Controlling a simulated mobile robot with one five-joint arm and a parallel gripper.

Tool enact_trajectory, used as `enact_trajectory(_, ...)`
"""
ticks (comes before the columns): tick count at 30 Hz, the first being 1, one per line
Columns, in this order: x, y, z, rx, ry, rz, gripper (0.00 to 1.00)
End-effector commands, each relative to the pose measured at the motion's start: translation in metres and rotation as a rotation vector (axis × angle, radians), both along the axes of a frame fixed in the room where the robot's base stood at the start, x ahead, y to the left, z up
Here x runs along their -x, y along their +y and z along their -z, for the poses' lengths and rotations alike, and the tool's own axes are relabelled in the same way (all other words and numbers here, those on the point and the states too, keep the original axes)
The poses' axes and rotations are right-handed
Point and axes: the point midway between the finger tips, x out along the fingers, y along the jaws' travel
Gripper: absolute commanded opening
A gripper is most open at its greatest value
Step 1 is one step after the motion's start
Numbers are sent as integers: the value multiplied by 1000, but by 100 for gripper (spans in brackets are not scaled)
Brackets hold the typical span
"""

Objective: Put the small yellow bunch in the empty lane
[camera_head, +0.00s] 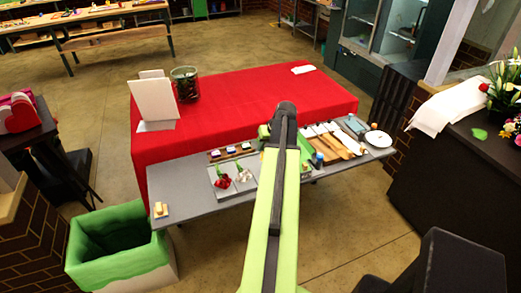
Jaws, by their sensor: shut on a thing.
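A grey flat tray (212,177) lies on the grey table, left of my arm. A red bunch (222,181) and a pale bunch with some red (244,176) lie on it, side by side. The right end of the tray is close to my arm, and I cannot tell whether an empty lane is there. I cannot make out the small yellow bunch. My green arm reaches over the table and covers its middle. My gripper is hidden behind the arm, so its fingers and anything in them do not show.
The grey table (190,206) stands before a red-covered table (235,103). A strip with small dishes (214,155) lies behind the tray. Wrapping rolls (338,143) and a white plate (378,139) are at right. A green-rimmed bin (92,262) stands at lower left.

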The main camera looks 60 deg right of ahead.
Motion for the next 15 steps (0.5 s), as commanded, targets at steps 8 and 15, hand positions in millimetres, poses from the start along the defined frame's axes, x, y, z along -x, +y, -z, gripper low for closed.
enact_trajectory(8, -14, 11, 4, 1, 0, -4, 0)
enact_trajectory(15, -14, 11, 21, 1, 0, -5, 0)
